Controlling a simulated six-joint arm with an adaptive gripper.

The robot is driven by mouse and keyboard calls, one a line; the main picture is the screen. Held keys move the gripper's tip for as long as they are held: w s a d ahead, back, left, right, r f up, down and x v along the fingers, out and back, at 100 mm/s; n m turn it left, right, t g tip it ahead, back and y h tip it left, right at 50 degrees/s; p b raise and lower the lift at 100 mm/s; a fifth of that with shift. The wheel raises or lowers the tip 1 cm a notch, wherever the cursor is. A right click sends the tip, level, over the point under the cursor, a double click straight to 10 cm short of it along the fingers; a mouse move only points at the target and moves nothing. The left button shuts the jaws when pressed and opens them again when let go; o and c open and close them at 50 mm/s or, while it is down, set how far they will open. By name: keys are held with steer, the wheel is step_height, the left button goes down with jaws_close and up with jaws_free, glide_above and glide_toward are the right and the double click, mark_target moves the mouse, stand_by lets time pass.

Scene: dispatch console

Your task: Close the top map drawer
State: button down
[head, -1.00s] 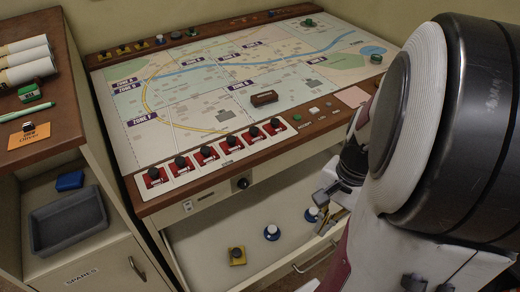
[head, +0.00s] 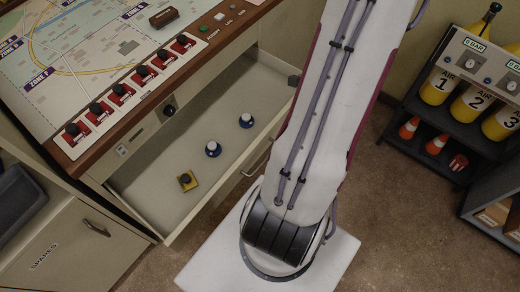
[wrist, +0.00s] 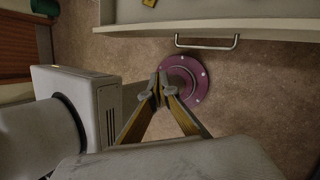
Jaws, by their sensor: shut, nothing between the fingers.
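The map drawer (head: 147,189) under the console stands pulled out in the head view. The head view does not show the gripper.
The map table (head: 90,40) with a row of red switches lies above the drawer. A spares cabinet (head: 75,250) stands at left. A dark rack (head: 440,115) with yellow air bottles and cones stands at right. Floor (head: 400,220) is bare between the arm and the rack.

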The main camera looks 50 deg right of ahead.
steer(key=d+f+m+t, duration=0.1)
steer(key=d+f+m, duration=0.1)
steer(key=m, duration=0.9)
steer(key=d+f+m+t+h, duration=0.1)
steer(key=f+m, duration=0.3)
steer(key=m, duration=0.6)
steer(key=shift+w+d+f+m+t, duration=0.2)
steer(key=shift+d+m+t, duration=0.15)
steer(key=shift+d, duration=0.35)
steer(key=shift+f, duration=0.1)
glide_toward(250, 157)
steer(key=shift+s+a+f, duration=0.8)
steer(key=shift+s+f, duration=0.1)
steer(key=shift+f, duration=1.15)
steer(key=shift+w, duration=2.05)
steer(key=shift+w, duration=0.1)
